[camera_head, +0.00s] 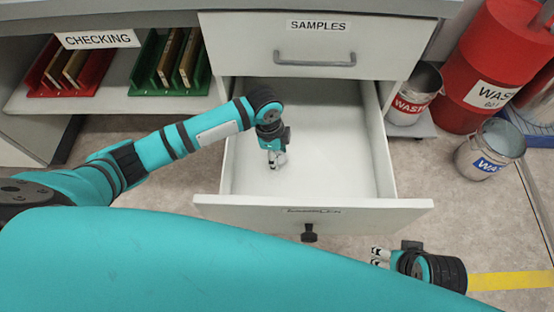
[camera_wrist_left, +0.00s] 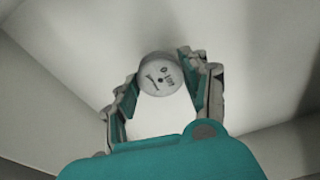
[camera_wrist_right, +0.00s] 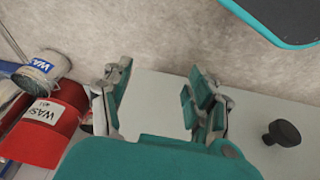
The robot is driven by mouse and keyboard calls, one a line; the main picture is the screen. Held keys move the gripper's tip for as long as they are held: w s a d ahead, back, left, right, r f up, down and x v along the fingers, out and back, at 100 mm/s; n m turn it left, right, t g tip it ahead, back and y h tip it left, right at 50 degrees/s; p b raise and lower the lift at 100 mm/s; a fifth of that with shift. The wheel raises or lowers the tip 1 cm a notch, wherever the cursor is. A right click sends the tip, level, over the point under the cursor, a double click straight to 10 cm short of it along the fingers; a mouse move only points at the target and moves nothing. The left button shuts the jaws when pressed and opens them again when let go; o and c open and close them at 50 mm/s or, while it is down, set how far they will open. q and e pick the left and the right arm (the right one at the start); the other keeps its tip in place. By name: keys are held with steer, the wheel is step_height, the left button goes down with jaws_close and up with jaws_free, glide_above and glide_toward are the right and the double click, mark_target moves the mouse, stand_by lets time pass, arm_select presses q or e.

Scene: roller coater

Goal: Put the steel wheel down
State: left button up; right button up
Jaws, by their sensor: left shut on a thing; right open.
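The steel wheel (camera_wrist_left: 160,75) is a small grey disc with dark markings, seen face-on in the left wrist view. My left gripper (camera_wrist_left: 167,82) is shut on it, with a finger on each side. In the head view my left gripper (camera_head: 276,160) points down inside the open white drawer (camera_head: 330,140); the wheel is too small there to make out clearly. Whether the wheel touches the drawer floor I cannot tell. My right gripper (camera_head: 380,256) is open and empty, outside the drawer, to the right of its front; it also shows in the right wrist view (camera_wrist_right: 155,85).
A closed drawer (camera_head: 318,45) labelled SAMPLES is above the open one. The open drawer's black knob (camera_head: 309,233) sticks out in front. Red and green racks (camera_head: 172,62) stand on the left shelf. A red waste drum (camera_head: 492,70) and waste cans (camera_head: 490,150) stand at right.

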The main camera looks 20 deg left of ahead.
arm_select(q)
steer(key=shift+f+b, duration=0.35)
steer(key=shift+f, duration=1.15)
arm_select(e)
steer(key=shift+v, duration=1.25)
arm_select(q)
steer(key=shift+f, duration=0.1)
arm_select(e)
steer(key=shift+d, duration=0.1)
arm_select(q)
steer(key=o, duration=1.2)
steer(key=shift+r, duration=0.45)
steer(key=r+p, duration=0.1)
steer(key=r, duration=0.2)
steer(key=a+r+p, duration=0.1)
steer(key=r, duration=0.2)
steer(key=r+p, duration=0.1)
steer(key=r, duration=0.3)
steer(key=shift+s+a, duration=0.1)
steer(key=shift+a, duration=0.05)
steer(key=shift+r+p, duration=0.3)
steer(key=shift+r, duration=0.35)
arm_select(e)
steer(key=s+x, duration=0.2)
steer(key=x, duration=0.9)
steer(key=shift+f+g, duration=0.3)
steer(key=shift+f, duration=0.3)
steer(key=shift+w, duration=0.1)
